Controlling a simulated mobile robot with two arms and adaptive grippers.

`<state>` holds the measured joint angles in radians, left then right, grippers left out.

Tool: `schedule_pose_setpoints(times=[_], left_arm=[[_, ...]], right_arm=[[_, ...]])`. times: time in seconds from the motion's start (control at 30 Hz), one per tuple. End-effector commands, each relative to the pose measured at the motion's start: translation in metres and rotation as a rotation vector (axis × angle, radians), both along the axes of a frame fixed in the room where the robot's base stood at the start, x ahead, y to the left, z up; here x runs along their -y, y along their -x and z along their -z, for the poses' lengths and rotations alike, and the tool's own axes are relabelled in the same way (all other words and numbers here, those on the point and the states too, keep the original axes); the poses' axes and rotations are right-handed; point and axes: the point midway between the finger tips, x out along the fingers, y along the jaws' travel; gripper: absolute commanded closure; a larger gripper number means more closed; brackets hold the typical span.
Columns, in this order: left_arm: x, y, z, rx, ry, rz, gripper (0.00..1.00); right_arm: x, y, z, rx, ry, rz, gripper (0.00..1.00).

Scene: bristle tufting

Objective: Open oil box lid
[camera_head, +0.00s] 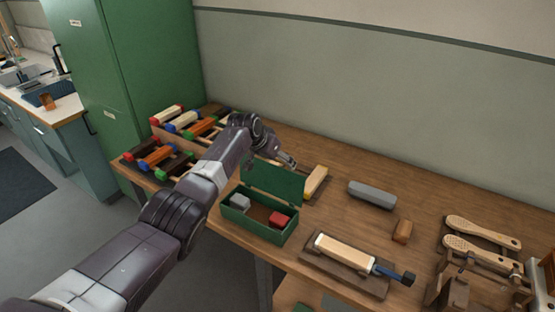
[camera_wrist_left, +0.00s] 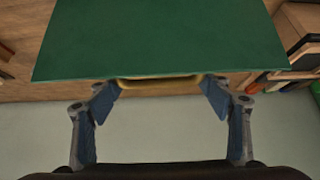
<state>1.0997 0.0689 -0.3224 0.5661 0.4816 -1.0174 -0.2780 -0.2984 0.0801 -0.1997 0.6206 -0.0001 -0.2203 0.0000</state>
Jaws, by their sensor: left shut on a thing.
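The green oil box (camera_head: 250,224) stands on the wooden workbench with its lid (camera_head: 273,181) raised steeply at the back edge. A grey block (camera_head: 240,203) and a red block (camera_head: 279,219) are inside. My left gripper (camera_head: 288,160) is at the top edge of the lid, partly hidden by my arm. My right gripper is not in view.
Racks of coloured-end pieces (camera_head: 160,152) stand left of the box. A cream block (camera_head: 315,181) is close to the right of the lid. A board with a blue-handled tool (camera_head: 360,258), a grey block (camera_head: 372,194) and wooden brushes (camera_head: 480,232) lie farther right.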

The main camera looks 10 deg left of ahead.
Motion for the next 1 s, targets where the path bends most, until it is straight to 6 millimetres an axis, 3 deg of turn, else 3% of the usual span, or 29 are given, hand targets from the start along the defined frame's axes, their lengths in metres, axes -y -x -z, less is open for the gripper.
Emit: schedule_pose_setpoints(times=[0.43,0.47,0.53,1.0], left_arm=[[-0.0008,0.0027,0.0071,-0.010,-0.002,0.000,0.72],[-0.0008,0.0029,0.0072,-0.010,-0.002,0.000,0.27],[-0.0008,0.0029,0.0074,-0.011,-0.002,0.000,0.20],[-0.0016,0.0044,-0.0021,-0.004,0.000,0.001,0.20]], right_arm=[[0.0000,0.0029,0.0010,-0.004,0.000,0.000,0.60],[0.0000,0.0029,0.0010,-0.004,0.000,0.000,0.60],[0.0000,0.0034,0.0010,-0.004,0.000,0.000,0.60],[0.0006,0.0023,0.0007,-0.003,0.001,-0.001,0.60]])
